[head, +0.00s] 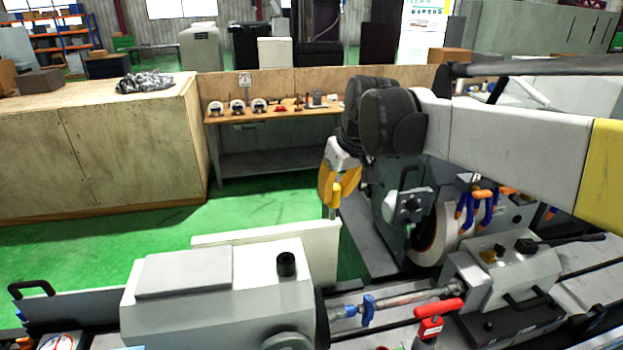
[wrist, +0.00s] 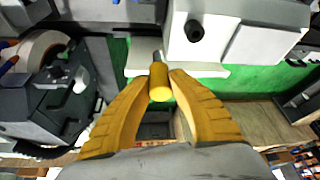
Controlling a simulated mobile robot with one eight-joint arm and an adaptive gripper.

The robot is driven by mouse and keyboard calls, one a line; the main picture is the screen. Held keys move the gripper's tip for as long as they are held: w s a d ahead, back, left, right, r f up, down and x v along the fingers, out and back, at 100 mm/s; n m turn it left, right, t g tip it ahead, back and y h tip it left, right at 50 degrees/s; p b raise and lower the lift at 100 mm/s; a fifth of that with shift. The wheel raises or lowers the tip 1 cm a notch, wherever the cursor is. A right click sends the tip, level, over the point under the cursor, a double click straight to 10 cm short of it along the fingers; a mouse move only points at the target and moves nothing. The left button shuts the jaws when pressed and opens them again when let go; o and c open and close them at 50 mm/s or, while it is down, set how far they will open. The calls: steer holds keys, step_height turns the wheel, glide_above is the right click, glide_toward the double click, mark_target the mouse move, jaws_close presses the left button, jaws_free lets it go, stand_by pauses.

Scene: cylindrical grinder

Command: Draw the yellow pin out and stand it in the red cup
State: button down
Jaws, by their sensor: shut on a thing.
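My gripper (head: 331,188) is at the centre of the head view, pointing down, with its yellow fingers closed on the yellow pin. In the wrist view my gripper (wrist: 161,80) has its fingertips on both sides of the yellow pin (wrist: 159,83). The pin has a yellow cylindrical handle and a thin grey shaft, which points down in the head view. The shaft's lower end is close to the top of a white panel (head: 318,248); I cannot tell whether they touch. I cannot make out the red cup in either view.
A grey machine housing (head: 215,300) with a black knob (head: 286,264) stands at lower left. The grinding wheel (head: 432,235) is right of my gripper. A red-handled tool (head: 438,310) and grey tailstock (head: 510,275) are at lower right. Green floor is open at left.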

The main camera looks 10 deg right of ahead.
steer(key=shift+r, duration=0.5)
steer(key=shift+r+p, duration=2.2)
steer(key=shift+r, duration=0.85)
